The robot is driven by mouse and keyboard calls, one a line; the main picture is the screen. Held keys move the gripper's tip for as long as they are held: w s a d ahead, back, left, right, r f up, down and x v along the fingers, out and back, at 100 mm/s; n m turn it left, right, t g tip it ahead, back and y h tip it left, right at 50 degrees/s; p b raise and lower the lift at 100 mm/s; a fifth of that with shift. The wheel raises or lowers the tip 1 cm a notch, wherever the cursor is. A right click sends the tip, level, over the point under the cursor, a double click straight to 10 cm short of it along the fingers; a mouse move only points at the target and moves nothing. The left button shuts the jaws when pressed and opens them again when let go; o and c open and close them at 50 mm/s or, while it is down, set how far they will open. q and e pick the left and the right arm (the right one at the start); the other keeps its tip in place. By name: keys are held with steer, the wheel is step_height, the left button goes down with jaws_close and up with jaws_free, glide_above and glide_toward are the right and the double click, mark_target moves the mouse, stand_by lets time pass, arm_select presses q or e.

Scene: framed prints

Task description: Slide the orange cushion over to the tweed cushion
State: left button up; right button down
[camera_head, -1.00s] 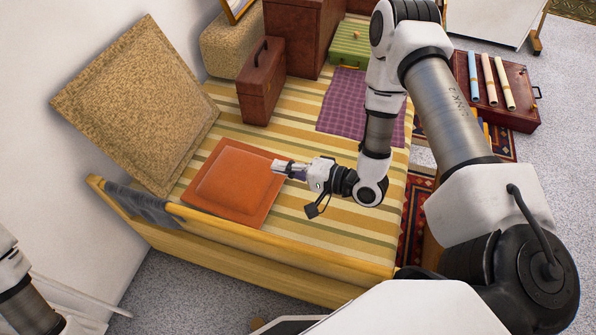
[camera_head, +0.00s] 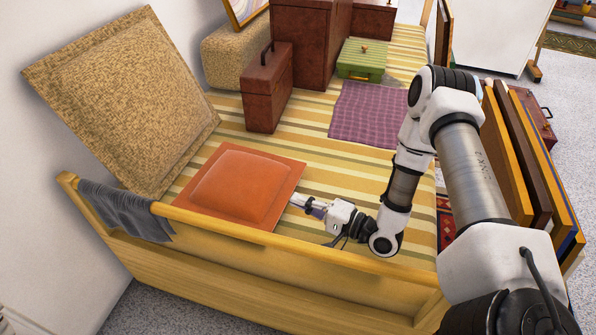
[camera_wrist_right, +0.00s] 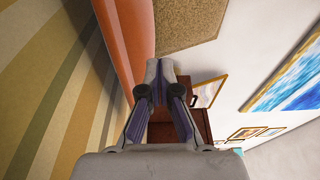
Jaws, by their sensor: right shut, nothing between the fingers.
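The orange cushion (camera_head: 240,188) lies flat on the striped bed cover, by the yellow footboard. The speckled tan tweed cushion (camera_head: 130,95) leans against the wall to its left, with a small gap between them at most. My right gripper (camera_head: 294,201) is shut and empty, low over the cover, its tips at the orange cushion's right edge. I cannot tell if they touch. In the right wrist view the shut fingers (camera_wrist_right: 160,72) point toward the orange cushion (camera_wrist_right: 124,35), with the tweed cushion (camera_wrist_right: 188,22) beyond. My left gripper is out of view.
The yellow footboard (camera_head: 270,242) runs along the near side, with a grey cloth (camera_head: 125,210) over it. A brown case (camera_head: 267,88), green box (camera_head: 362,60) and purple cloth (camera_head: 370,115) are farther back. Framed prints (camera_head: 530,150) stand at right. Striped cover between is clear.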

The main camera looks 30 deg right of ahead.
steer(key=shift+w+a, duration=0.1)
steer(key=shift+a, duration=0.15)
steer(key=b, duration=0.5)
glide_above(311, 169)
steer(key=shift+s+a+f, duration=0.2)
steer(key=shift+f, duration=0.1)
steer(key=f+b, duration=0.1)
steer(key=f, duration=0.1)
steer(key=f+b, duration=0.2)
steer(key=f, duration=0.1)
steer(key=shift+w+d+f, duration=0.1)
steer(key=shift+w+d, duration=0.1)
steer(key=shift+s+a+r+b, duration=0.35)
steer(key=shift+s+b, duration=0.05)
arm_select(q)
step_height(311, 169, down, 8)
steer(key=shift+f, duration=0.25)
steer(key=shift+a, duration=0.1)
arm_select(e)
steer(key=shift+s+a+r+p, duration=0.2)
steer(key=shift+s+a+p, duration=0.35)
steer(key=shift+p, duration=0.4)
steer(key=shift+f, duration=0.15)
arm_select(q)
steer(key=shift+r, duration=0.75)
arm_select(e)
steer(key=shift+f, duration=0.1)
